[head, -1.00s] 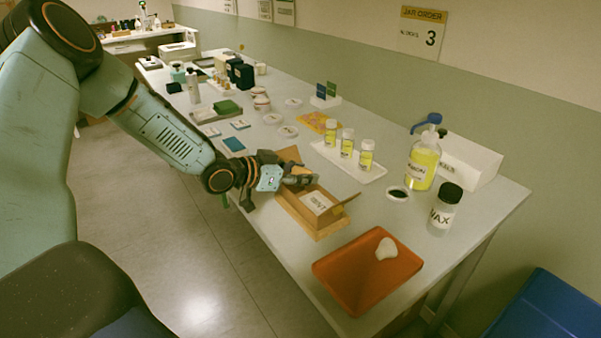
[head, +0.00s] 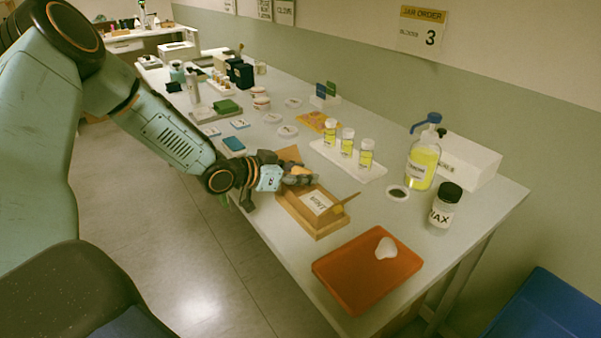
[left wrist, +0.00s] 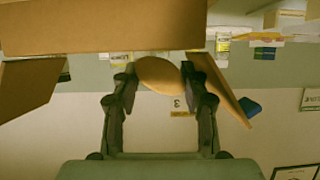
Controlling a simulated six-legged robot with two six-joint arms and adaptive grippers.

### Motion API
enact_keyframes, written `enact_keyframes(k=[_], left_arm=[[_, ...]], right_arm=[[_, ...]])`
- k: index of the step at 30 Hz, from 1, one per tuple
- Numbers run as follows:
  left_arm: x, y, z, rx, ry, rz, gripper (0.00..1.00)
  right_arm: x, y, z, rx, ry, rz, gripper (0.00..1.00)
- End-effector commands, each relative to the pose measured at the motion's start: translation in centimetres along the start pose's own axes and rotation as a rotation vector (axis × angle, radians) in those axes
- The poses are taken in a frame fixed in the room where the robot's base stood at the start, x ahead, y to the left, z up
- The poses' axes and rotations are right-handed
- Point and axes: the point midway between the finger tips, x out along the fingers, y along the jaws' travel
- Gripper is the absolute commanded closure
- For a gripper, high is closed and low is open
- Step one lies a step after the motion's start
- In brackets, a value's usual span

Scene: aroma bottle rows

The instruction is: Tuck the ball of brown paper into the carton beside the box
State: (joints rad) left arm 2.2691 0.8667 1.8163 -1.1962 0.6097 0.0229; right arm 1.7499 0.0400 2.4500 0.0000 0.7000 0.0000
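The ball of brown paper (left wrist: 160,75) sits between the two fingers of my left gripper (left wrist: 162,88) in the left wrist view, with a finger against each side. In the head view, the ball (head: 300,171) shows as a small tan patch at the fingertips. My left gripper (head: 298,176) is over the far left side of the open brown carton (head: 318,234). The carton's flaps stand out, and a white printed card lies in it. The carton wall (left wrist: 100,30) fills the top of the left wrist view. My right gripper is not in view.
An orange tray (head: 345,285) with a white lump stands in front of the carton. A white tray (head: 375,176) with several yellow vials is behind it. A pump bottle (head: 423,165), a white box (head: 470,160) and a black-capped jar (head: 444,208) stand at the right.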

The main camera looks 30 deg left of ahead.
Motion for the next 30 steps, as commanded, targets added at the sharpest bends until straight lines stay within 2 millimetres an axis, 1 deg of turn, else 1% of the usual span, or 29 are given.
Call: enact_keyframes(k=[1,2,9,30], left_arm=[[0.00,0.00,0.02,0.000,-0.001,0.000,0.52],[0.00,0.00,0.02,0.000,-0.001,0.000,0.50],[0.00,-0.02,0.03,-0.001,-0.001,-0.001,0.30],[-0.08,-0.03,-0.12,-0.001,-0.001,-0.001,0.29]], right_arm=[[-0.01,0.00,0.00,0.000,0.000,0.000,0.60],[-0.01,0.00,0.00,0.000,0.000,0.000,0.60],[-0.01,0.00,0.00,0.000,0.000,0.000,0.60],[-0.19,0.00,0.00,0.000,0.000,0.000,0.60]])
